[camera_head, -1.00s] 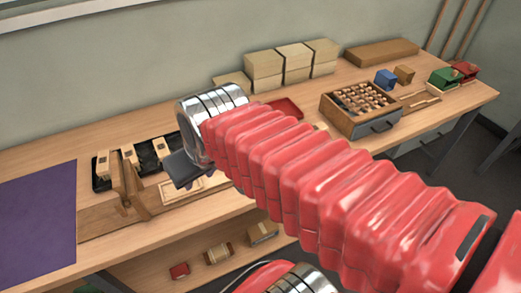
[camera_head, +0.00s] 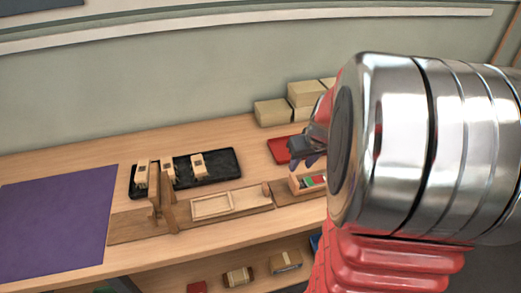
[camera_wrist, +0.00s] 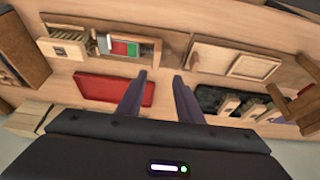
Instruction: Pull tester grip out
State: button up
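What looks like the pull tester (camera_head: 308,184), a small wooden box with a green and red strip, sits on a wooden board at the right end of the bench fixture. The wrist view shows it at upper left (camera_wrist: 122,47), with a pale slotted block (camera_wrist: 63,49) at its outer end; I cannot tell for sure whether that block is the grip. My gripper (camera_head: 310,160) is above the bench close to the red tray. In the wrist view its two fingers (camera_wrist: 160,97) are apart with nothing between them. The tester lies beyond the fingertips, to their left, untouched.
A red tray (camera_head: 285,150) lies behind the tester. A black tray (camera_head: 222,162) holds pale brush-like blocks. A wooden upright (camera_head: 156,200) and a shallow framed tray (camera_head: 212,206) share the fixture board. A purple mat (camera_head: 55,222) lies left. Boxes (camera_head: 272,113) stand at the back.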

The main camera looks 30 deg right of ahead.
aim_at(295, 179)
jog(key=shift+s+d+f, duration=0.1)
jog(key=shift+d+f, duration=0.15)
jog(key=shift+d, duration=0.25)
jog(key=shift+x, duration=6.9)
grip_shut()
